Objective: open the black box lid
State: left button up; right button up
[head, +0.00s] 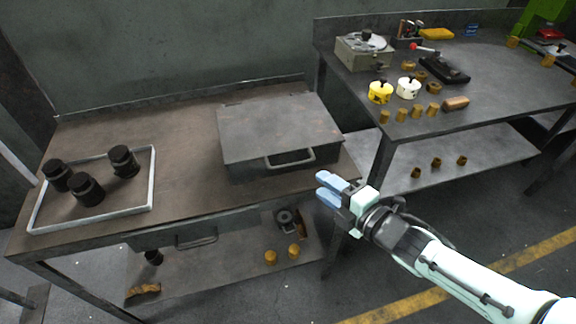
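The black box (275,120) sits on the left workbench, near its right end. Its flat dark lid is down. A metal loop handle (290,158) is on the front side of the box, facing me. My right gripper (322,185) is in front and to the right of the handle, by the bench's right front corner, and apart from the box. Its two blue fingers point left, with a small gap between them, and nothing shows between them. My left gripper is not in view.
A white-rimmed tray (93,219) with black cylinders is on the left of the workbench (185,150). A drawer (190,238) is under the top. A second table (470,115) at right holds yellow and white pots, brass pieces and a grey device. Bench space left of the box is clear.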

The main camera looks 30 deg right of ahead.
aim_at(295, 165)
jog(key=b+x, duration=0.2)
jog(key=x, duration=0.8)
jog(key=shift+f+b, duration=0.2)
jog(key=shift+b, duration=0.15)
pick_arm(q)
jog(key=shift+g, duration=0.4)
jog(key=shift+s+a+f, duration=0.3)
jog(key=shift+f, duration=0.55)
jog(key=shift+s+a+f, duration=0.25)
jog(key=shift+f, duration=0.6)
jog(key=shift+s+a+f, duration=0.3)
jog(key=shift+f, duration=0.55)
pick_arm(e)
jog(key=shift+x, duration=0.75)
jog(key=shift+r, duration=0.1)
jog(key=shift+c, duration=0.3)
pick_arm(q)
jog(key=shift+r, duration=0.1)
pick_arm(e)
grip_shut()
